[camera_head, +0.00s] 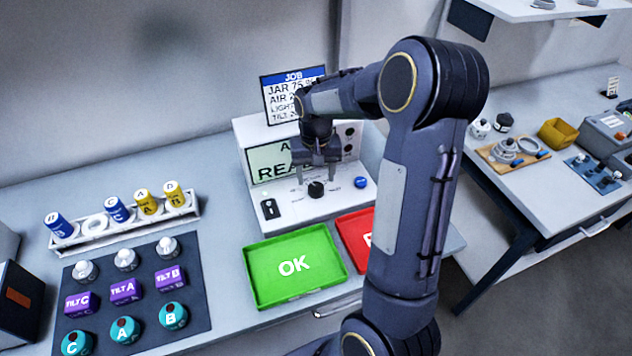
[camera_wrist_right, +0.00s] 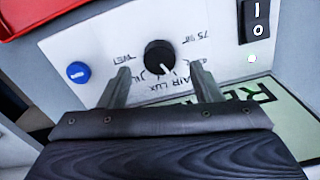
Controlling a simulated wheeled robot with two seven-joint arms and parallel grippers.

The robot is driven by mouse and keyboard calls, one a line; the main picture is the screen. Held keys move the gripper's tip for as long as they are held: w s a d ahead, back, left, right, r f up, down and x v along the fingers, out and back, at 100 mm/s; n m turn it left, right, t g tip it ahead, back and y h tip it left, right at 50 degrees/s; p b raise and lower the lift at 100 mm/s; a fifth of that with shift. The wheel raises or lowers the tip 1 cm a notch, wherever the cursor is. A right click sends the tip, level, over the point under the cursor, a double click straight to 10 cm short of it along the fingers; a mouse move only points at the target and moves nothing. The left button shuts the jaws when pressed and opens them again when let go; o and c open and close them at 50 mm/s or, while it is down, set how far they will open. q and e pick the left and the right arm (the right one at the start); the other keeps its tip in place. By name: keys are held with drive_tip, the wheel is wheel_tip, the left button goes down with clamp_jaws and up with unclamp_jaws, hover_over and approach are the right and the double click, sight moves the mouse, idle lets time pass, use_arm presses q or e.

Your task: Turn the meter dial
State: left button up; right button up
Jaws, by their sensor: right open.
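The meter (camera_head: 283,208) is a white console on the bench, with a green-lit screen (camera_head: 267,164) and a sloped front panel. Its black dial (camera_head: 316,189) sits on that panel; in the right wrist view the dial (camera_wrist_right: 160,57) shows a white pointer line, with printed labels around it. My right gripper (camera_head: 318,181) is over the panel, pointing down at the dial. In the right wrist view its two fingers (camera_wrist_right: 163,85) are apart, one to each side of the dial and short of it, with nothing between them. My left gripper is not in view.
A blue button (camera_head: 361,182) and a black rocker switch (camera_head: 269,209) flank the dial. A green OK tray (camera_head: 251,282) and a red tray (camera_head: 346,239) lie in front. A dark mat (camera_head: 208,312) with jars and blocks and a rack (camera_head: 97,238) stand left.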

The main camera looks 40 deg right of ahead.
sight(316, 186)
drive_tip(key=shift+f, duration=1.7)
drive_tip(key=shift+c, duration=0.2)
drive_tip(key=c, duration=0.9)
drive_tip(key=shift+c, duration=0.2)
